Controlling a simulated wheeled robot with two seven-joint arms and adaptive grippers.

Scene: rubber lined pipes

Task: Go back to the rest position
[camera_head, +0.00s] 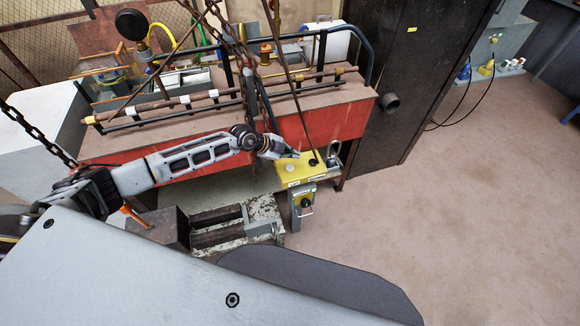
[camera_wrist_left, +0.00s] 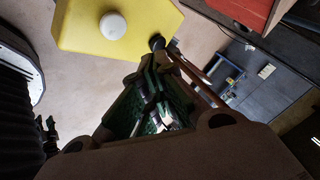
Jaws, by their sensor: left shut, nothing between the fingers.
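My left arm reaches in from the left, and its gripper (camera_head: 290,154) is shut and empty just above the back left edge of a yellow control box (camera_head: 292,177). The box has a white button (camera_head: 291,168) and a black button (camera_head: 313,162) on top. In the left wrist view the gripper (camera_wrist_left: 156,62) hangs in front of the box (camera_wrist_left: 75,28), with the white button (camera_wrist_left: 113,25) at upper left and the black knob (camera_wrist_left: 157,42) close to the fingertips. I cannot tell whether the fingers touch the box. My right gripper is not in view.
A red bench (camera_head: 322,122) with pipes (camera_head: 212,98) and a gauge (camera_head: 132,24) stands behind the arm. Chains hang around it. A metal vise-like block (camera_head: 262,213) sits below the arm. A dark cabinet (camera_head: 412,75) stands right of the bench. The floor (camera_head: 440,220) at right is clear.

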